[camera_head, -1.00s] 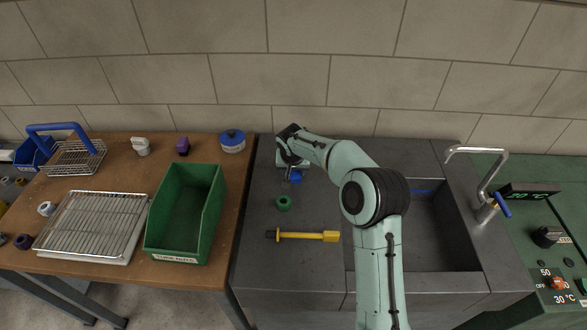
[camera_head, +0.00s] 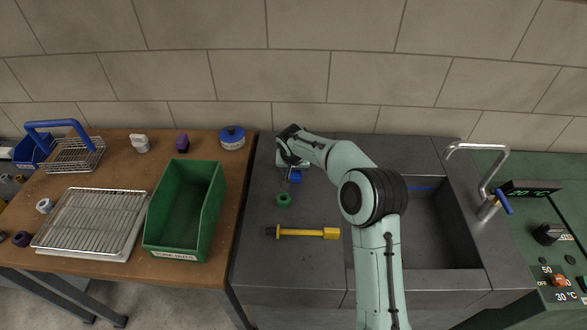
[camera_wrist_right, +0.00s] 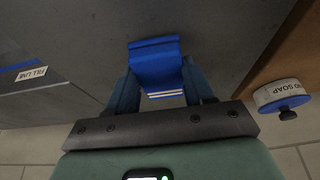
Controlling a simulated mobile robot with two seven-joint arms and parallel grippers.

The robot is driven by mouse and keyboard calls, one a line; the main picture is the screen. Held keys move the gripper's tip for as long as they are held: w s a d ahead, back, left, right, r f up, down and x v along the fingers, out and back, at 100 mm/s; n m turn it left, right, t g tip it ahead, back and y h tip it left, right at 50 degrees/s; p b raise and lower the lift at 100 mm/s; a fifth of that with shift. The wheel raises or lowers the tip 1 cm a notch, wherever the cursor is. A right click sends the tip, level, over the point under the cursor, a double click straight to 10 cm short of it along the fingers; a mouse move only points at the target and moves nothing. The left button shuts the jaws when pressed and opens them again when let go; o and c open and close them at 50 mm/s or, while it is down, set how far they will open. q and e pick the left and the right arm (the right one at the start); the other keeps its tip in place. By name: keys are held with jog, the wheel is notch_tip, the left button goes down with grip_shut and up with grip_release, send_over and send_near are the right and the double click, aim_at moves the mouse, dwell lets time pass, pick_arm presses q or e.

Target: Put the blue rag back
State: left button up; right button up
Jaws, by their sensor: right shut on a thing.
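The blue rag (camera_head: 295,178) is at the back left of the dark sink counter, at the tip of my right arm. My right gripper (camera_head: 292,170) is shut on it. In the right wrist view the blue rag (camera_wrist_right: 156,66), with pale stripes near its lower edge, sits between the two fingers. I cannot tell whether the rag touches the counter. My left gripper is not in view.
A green ring (camera_head: 283,200) and a yellow-handled tool (camera_head: 305,232) lie on the counter (camera_head: 258,260) in front. The sink basin (camera_head: 440,240) and tap (camera_head: 488,190) are to the right. A green bin (camera_head: 160,235) and wire rack (camera_head: 90,225) stand on the wooden table.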

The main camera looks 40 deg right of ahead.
jog(key=shift+f+b, duration=0.3)
jog(key=shift+f, duration=0.4)
jog(key=o, duration=1)
jog(key=o, duration=0.5)
jog(key=shift+o, duration=0.2)
jog(key=v, duration=0.8)
jog(key=shift+p, duration=0.4)
